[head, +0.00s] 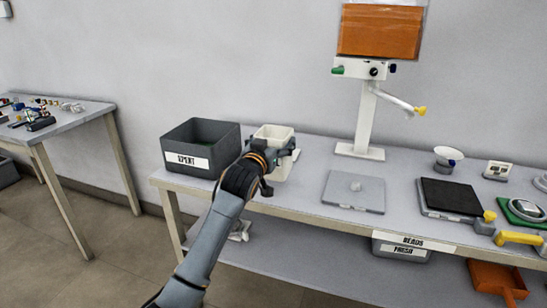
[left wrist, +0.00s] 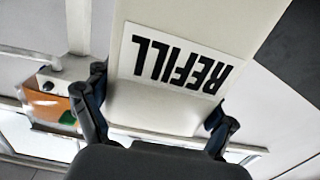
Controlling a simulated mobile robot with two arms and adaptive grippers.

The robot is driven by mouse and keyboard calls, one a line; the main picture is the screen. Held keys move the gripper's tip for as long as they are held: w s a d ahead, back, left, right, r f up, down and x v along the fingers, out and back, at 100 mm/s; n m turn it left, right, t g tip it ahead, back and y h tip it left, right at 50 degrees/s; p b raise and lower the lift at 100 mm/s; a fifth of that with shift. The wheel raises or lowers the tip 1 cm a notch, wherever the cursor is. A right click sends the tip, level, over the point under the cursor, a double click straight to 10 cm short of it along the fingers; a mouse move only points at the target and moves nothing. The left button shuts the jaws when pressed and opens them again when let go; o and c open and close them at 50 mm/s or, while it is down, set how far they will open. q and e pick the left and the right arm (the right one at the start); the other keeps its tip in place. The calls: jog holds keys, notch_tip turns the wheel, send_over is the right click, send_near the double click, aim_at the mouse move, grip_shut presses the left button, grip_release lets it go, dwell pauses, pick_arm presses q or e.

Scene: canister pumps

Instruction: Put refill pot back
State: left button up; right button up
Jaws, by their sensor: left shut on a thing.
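The refill pot (head: 274,138) is a cream, open-topped square pot. In the head view it is on or just above the left part of the table, right beside a dark grey bin. My left gripper (head: 270,160) is shut on the pot from the front. In the left wrist view the pot (left wrist: 165,120) fills the middle, with its "REFILL" label upside down, and my left gripper's fingers (left wrist: 155,115) lie on both sides of it. Whether the pot's base touches the table is hidden by my arm. My right gripper is not in view.
The dark grey bin (head: 202,148) labelled "SPENT" stands left of the pot. A white stand (head: 366,120) with an orange bag is at the back. A grey plate (head: 353,192) and a black pad (head: 450,197) lie to the right. Bare table lies between pot and plate.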

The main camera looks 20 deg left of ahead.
pick_arm(q)
jog(key=shift+w+a+f, duration=0.2)
jog(key=shift+w+f, duration=0.3)
jog(key=shift+f, duration=0.1)
notch_tip(320, 180, down, 4)
jog(key=shift+w+r+b, duration=0.15)
jog(key=shift+r+b, duration=0.1)
jog(key=shift+b, duration=0.15)
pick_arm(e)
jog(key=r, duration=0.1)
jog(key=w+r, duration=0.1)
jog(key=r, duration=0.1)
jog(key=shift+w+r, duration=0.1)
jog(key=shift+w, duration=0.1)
pick_arm(q)
jog(key=o, duration=1.5)
jog(key=shift+f, duration=0.1)
jog(key=shift+c, duration=0.2)
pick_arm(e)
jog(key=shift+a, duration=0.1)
